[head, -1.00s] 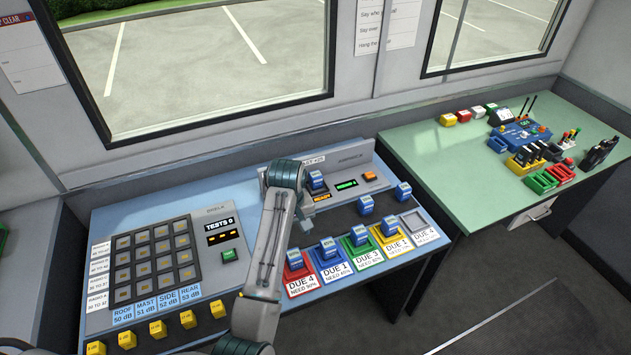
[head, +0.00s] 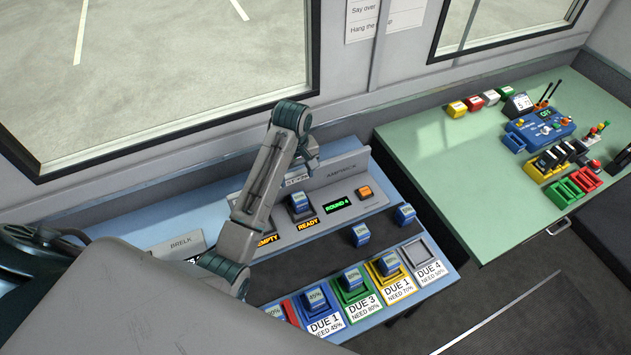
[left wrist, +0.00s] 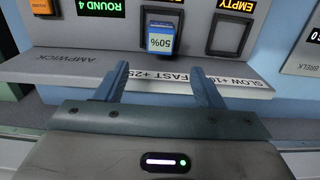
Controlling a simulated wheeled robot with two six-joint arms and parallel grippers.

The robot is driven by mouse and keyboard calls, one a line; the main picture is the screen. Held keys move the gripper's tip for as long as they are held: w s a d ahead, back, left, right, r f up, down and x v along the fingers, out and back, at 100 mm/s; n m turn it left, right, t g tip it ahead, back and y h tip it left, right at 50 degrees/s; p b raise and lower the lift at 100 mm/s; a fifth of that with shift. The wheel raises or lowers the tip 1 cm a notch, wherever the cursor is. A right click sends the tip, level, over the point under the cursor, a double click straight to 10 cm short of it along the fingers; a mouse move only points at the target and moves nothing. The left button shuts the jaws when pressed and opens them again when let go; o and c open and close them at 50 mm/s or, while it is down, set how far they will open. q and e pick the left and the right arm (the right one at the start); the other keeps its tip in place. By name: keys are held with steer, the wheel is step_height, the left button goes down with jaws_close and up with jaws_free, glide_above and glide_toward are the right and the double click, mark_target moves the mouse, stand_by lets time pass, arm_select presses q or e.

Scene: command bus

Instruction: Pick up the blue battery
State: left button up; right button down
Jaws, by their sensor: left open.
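Several blue batteries with white tops are in view. One (head: 299,202) stands in the charger slot by the READY display; in the left wrist view this battery (left wrist: 164,36) reads 50%. Two more, a near one (head: 361,235) and a far one (head: 404,213), sit on the dark strip to the right. Others stand in the blue tray (head: 323,324), green tray (head: 352,290) and yellow tray (head: 388,277). My left gripper (left wrist: 158,75) is open and empty, its fingers pointing toward the charger battery with a gap before it. My right gripper is out of view.
The charger's other slot (left wrist: 232,32), by EMPTY, holds no battery. The grey tray (head: 419,254) is empty. A red tray (head: 290,313) is mostly hidden. The green table (head: 440,160) at right holds a blue device (head: 540,128) and coloured blocks. A window wall stands behind.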

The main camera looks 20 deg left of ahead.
mark_target(299, 197)
arm_select(q)
steer(key=shift+f, duration=0.3)
steer(key=f, duration=0.2)
steer(key=s+f+p, duration=0.1)
steer(key=shift+s+d+f, duration=0.1)
steer(key=shift+d+f, duration=0.15)
steer(key=shift+f, duration=0.45)
steer(key=f+p, duration=0.2)
steer(key=f, duration=0.2)
steer(key=shift+w+d+p, duration=0.1)
steer(key=shift+w+p, duration=0.15)
steer(key=shift+p, duration=0.15)
steer(key=shift+f, duration=0.6)
steer(key=c, duration=1)
steer(key=shift+r, duration=0.1)
steer(key=shift+c, duration=0.8)
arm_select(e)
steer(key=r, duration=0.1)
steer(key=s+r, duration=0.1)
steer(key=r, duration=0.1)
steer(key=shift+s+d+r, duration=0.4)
